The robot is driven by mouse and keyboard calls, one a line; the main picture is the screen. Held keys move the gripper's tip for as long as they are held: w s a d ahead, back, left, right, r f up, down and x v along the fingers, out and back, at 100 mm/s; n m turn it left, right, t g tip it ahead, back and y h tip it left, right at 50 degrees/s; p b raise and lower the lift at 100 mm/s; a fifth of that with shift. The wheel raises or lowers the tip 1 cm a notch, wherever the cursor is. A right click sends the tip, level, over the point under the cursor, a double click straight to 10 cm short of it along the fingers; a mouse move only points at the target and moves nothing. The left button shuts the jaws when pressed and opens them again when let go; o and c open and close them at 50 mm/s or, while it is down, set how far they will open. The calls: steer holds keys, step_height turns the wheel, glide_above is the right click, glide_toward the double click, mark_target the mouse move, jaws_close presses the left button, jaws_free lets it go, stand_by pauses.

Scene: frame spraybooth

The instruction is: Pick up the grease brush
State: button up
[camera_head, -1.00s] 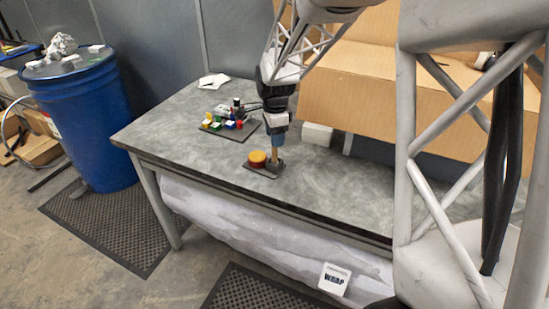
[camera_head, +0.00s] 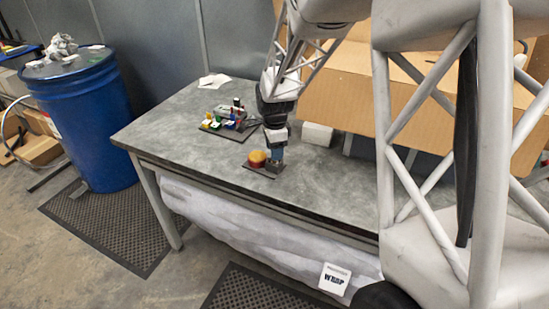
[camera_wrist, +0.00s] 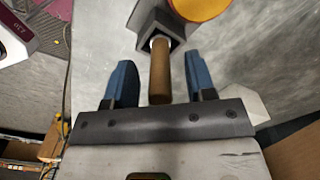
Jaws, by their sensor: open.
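The grease brush shows in the wrist view as a brown wooden handle (camera_wrist: 160,80) standing in a dark square holder (camera_wrist: 172,24). My gripper (camera_wrist: 159,64) is open, with one blue finger on each side of the handle. A gap shows between the handle and each finger. In the head view my gripper (camera_head: 276,162) points down at the holder's place on the table, and its fingers hide the brush. The brush's lower end is hidden in the holder.
A round orange-topped tin (camera_head: 257,158) stands close beside the gripper on a dark base plate (camera_head: 259,169). A board with coloured blocks (camera_head: 228,122), a white block (camera_head: 317,134) and a cardboard box (camera_head: 380,95) are farther back. The grey table (camera_head: 180,127) is clear at left.

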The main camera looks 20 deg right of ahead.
stand_by(0.4)
jaws_close()
steer(key=shift+r, duration=0.1)
steer(key=shift+r, duration=4.95)
